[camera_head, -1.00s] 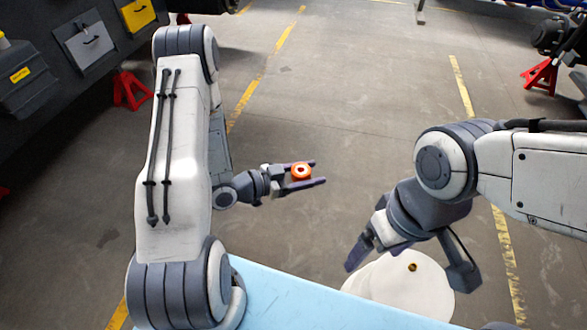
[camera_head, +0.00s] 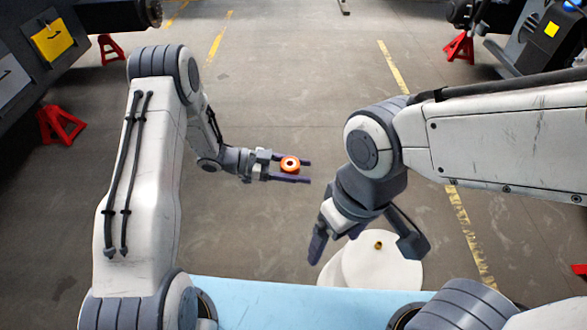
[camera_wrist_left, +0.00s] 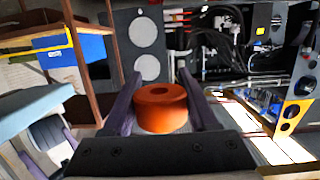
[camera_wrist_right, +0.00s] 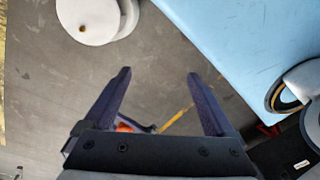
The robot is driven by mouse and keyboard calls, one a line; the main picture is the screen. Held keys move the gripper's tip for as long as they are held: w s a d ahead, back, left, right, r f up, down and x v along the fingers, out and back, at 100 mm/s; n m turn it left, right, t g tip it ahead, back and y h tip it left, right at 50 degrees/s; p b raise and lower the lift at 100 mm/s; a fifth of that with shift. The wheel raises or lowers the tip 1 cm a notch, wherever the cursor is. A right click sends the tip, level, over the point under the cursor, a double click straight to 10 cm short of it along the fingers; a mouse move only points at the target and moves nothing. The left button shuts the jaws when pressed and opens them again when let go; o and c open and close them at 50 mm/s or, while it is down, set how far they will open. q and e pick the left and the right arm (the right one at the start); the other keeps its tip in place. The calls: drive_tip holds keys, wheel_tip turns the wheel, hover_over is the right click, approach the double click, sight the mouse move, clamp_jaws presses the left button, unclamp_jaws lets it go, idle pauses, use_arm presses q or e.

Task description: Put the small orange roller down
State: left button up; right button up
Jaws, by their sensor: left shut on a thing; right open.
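The small orange roller (camera_head: 290,164) is a short ring with a hole in its middle. My left gripper (camera_head: 308,171) is shut on it and holds it in the air over the floor, near the middle of the head view. In the left wrist view the roller (camera_wrist_left: 161,107) sits between both fingers, its hole facing up. My right gripper (camera_head: 365,251) is open and empty, lower and to the right of the roller. In the right wrist view its fingers (camera_wrist_right: 159,75) are wide apart, and a bit of orange shows behind the gripper's base, mostly hidden.
A white round base (camera_head: 383,262) stands by the front of a light blue surface (camera_head: 270,300). Red jack stands (camera_head: 62,125) are at the far left and far right. Shelves (camera_wrist_left: 70,45) and machinery (camera_wrist_left: 220,60) show in the left wrist view. The grey floor ahead is clear.

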drive_tip(key=c, duration=0.3)
use_arm(q)
drive_tip(key=shift+w+d+f+m+g, duration=0.25)
drive_tip(key=shift+w+f+m+g, duration=0.15)
drive_tip(key=shift+g, duration=0.2)
use_arm(e)
drive_tip(key=m+t, duration=0.3)
drive_tip(key=t, duration=0.1)
approach(291, 163)
drive_tip(key=x, duration=0.8)
drive_tip(key=shift+w+f, duration=0.15)
drive_tip(key=shift+f, duration=0.1)
drive_tip(key=c, duration=1)
use_arm(q)
drive_tip(key=o, duration=1.5)
drive_tip(key=shift+c, duration=0.2)
use_arm(e)
clamp_jaws()
